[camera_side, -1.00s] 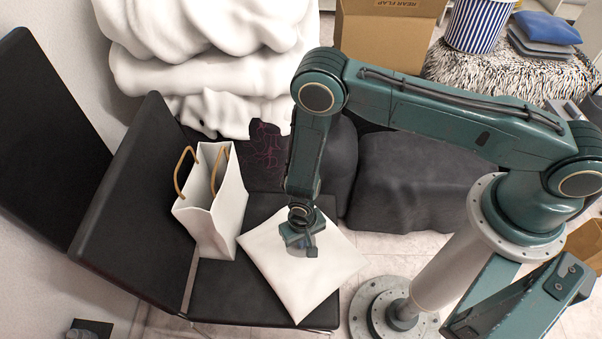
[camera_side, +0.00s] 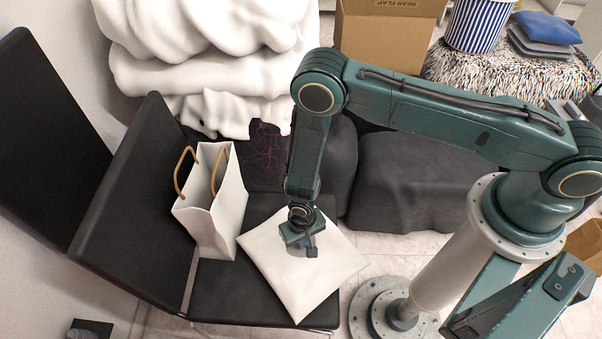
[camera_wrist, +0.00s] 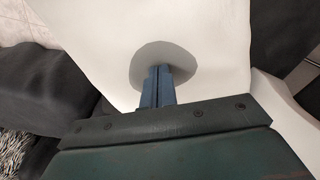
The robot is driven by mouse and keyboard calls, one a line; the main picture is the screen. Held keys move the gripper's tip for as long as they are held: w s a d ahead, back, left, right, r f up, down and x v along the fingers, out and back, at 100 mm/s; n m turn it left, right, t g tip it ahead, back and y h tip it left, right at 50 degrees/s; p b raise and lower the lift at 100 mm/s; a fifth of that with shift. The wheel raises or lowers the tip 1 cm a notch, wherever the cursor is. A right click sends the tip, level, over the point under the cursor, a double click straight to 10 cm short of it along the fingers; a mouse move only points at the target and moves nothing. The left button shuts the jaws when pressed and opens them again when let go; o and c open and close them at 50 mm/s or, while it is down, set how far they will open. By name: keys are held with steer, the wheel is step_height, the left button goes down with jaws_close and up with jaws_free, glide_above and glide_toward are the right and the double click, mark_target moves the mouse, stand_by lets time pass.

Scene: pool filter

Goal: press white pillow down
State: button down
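The white pillow (camera_side: 312,284) lies flat on the black chair seat (camera_side: 236,292), with its right corner past the seat's edge. My gripper (camera_side: 302,246) points down over the pillow's upper middle. In the wrist view the pillow (camera_wrist: 190,35) fills most of the top, and my gripper's blue fingers (camera_wrist: 158,72) are together with nothing seen between them. A grey round patch, a shadow or a dent, surrounds the fingertips on the pillow. I cannot tell for certain whether the tips touch it.
A white paper bag (camera_side: 222,205) with tan handles stands on the seat left of the pillow. The black chair back (camera_side: 135,200) rises at the left. Dark cushioned furniture (camera_side: 415,180) lies behind, with a cardboard box (camera_side: 385,40) farther back. Tiled floor shows right of the pillow.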

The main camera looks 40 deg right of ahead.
steer(key=shift+r, duration=3.5)
steer(key=shift+r, duration=0.1)
step_height(320, 180, up, 14)
steer(key=shift+f, duration=0.2)
steer(key=shift+r, duration=0.1)
